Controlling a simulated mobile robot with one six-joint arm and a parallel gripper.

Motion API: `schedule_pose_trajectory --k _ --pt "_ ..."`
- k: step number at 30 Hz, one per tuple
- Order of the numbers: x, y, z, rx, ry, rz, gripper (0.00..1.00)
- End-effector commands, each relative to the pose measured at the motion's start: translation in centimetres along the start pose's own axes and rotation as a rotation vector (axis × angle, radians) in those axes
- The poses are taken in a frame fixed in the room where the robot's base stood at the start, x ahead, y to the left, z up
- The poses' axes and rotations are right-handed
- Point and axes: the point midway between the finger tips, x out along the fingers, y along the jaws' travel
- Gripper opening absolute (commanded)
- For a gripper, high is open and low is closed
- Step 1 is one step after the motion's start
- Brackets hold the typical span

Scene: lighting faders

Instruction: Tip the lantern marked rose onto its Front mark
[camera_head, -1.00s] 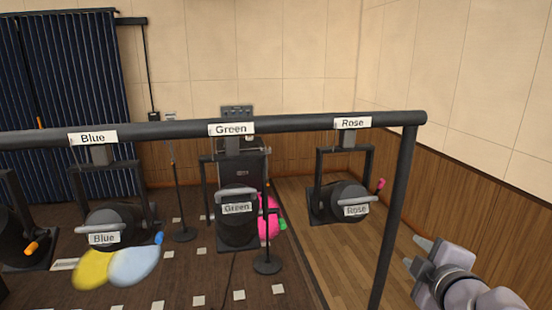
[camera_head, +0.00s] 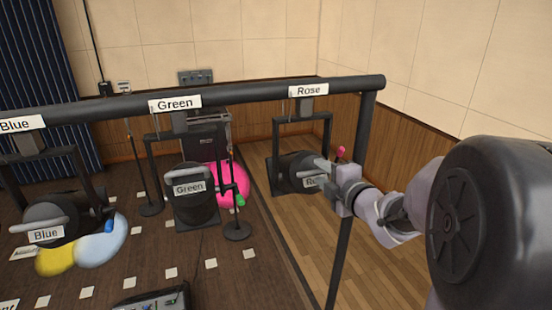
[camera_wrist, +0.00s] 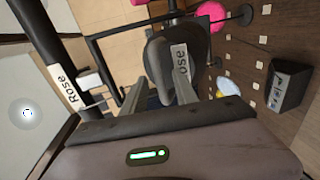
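The rose lantern (camera_head: 290,175) is a dark round can hanging in a yoke under the rail, at the right end. Its Rose label is partly hidden by my gripper in the head view. A pink-tipped knob (camera_head: 341,152) shows at its right side. My gripper (camera_head: 325,172) is at the lantern's near side. In the wrist view, my gripper (camera_wrist: 158,92) has its fingers apart. The lantern's curved handle (camera_wrist: 153,68) lies ahead, seemingly between the fingertips; I cannot tell if they touch it. I cannot make out a Front mark.
The dark rail (camera_head: 240,97) runs above the lanterns, with an upright post (camera_head: 352,200) just beside my arm. The green lantern (camera_head: 193,205) and blue lantern (camera_head: 62,215) hang to the left. A stand (camera_head: 238,230) and console (camera_head: 155,300) are on the floor.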

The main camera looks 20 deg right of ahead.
Motion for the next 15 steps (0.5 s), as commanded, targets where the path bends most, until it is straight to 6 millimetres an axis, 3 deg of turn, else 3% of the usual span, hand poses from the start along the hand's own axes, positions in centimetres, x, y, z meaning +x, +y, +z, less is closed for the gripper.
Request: schedule_pose_trajectory --k 4,13,15 --pt "1.3 0.0 0.0 0.002 0.0 -0.001 0.35" --pt "1.6 0.0 0.0 0.001 -0.001 0.0 0.35" --pt "1.6 0.0 0.0 0.002 -0.001 0.0 0.23"
